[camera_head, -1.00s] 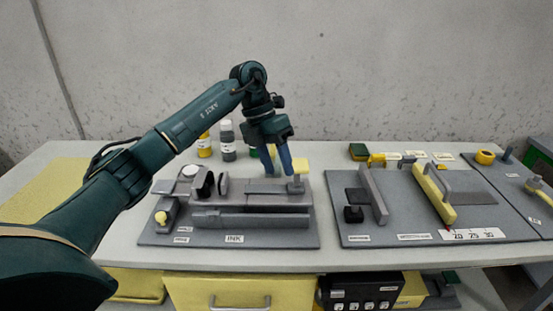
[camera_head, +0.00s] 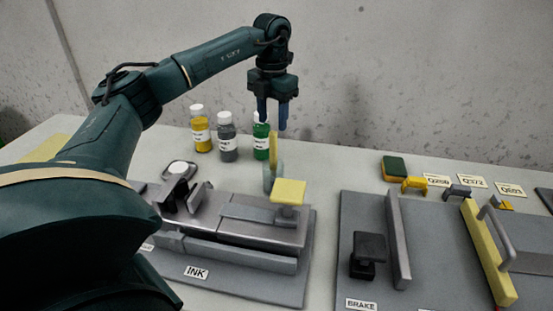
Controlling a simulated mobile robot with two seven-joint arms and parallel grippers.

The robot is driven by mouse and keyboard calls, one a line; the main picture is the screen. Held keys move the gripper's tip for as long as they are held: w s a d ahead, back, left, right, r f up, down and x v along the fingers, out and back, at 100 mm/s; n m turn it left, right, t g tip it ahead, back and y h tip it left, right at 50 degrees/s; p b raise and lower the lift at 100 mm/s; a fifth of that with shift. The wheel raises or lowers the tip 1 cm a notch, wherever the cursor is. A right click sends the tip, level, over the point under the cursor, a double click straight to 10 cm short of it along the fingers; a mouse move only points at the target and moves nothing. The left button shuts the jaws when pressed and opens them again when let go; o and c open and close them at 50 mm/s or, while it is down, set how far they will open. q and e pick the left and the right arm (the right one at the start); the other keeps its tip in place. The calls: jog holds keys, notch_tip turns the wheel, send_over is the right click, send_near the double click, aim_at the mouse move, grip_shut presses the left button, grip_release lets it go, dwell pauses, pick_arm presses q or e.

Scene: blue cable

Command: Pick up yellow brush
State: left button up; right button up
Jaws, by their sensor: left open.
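A narrow upright yellow piece (camera_head: 273,147), which looks like the yellow brush, stands in a small translucent greenish cup (camera_head: 273,178) behind the ink unit. Its lower part is inside the cup. My left gripper (camera_head: 272,123) points down with its two blue fingers apart and empty. The fingertips are just above the yellow piece in the picture, lined up with its top; I cannot tell the exact depth gap. My right gripper is not in view.
Yellow, grey and green bottles (camera_head: 226,138) stand behind the cup, the green one partly hidden. The ink unit (camera_head: 250,232) with a yellow square knob (camera_head: 288,191) is in front. A brake board (camera_head: 365,210) lies right, with a sponge (camera_head: 394,166) and small clips behind.

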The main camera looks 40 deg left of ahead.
aim_at(273, 147)
pick_arm(q)
notch_tip(273, 147, down, 9)
jog(key=shift+f, duration=0.15)
dwell(0.4)
jog(key=shift+c, duration=0.2)
grip_shut()
